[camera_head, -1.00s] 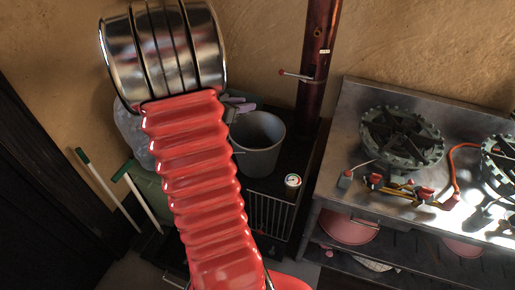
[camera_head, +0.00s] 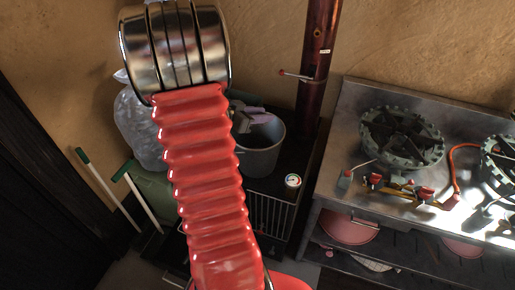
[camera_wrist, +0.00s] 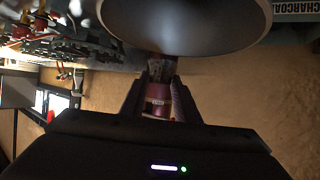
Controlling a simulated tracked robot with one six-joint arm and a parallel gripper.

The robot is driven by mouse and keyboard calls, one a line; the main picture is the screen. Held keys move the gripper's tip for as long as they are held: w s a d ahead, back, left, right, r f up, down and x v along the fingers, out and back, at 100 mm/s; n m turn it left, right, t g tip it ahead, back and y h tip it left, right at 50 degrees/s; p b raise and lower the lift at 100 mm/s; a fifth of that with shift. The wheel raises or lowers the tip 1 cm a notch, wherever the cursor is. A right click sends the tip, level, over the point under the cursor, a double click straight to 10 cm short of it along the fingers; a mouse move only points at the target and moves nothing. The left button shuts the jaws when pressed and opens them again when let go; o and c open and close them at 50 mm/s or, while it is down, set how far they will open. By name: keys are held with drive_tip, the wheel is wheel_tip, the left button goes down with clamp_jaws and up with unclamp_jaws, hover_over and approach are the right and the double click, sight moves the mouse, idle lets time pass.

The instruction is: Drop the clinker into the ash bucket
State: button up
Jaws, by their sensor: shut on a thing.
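The ash bucket (camera_head: 262,158) is a grey, open-topped pail standing on the black stove top in the head view. My gripper (camera_head: 260,118) shows as pale lilac and dark parts at the bucket's back-left rim, partly behind my red arm sleeve. In the wrist view, my gripper (camera_wrist: 161,72) is shut on a small dark, rough lump, the clinker (camera_wrist: 160,66). The lump appears close to the bucket's rim; whether it is over the opening I cannot tell. I cannot make out the clinker in the head view.
A dark red flue pipe (camera_head: 316,70) rises just right of the bucket. A round gauge (camera_head: 292,181) sits at the stove's front right. A steel counter with burners (camera_head: 402,138) stands to the right. A clear plastic bag (camera_head: 138,128) is at the left.

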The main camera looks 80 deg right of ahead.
drive_tip(key=shift+f, duration=2)
drive_tip(key=o, duration=1.2)
drive_tip(key=shift+w+a, duration=0.1)
drive_tip(key=v, duration=1.3)
drive_tip(key=shift+w+a+r, duration=0.15)
drive_tip(key=shift+a+r, duration=0.05)
drive_tip(key=shift+a, duration=0.05)
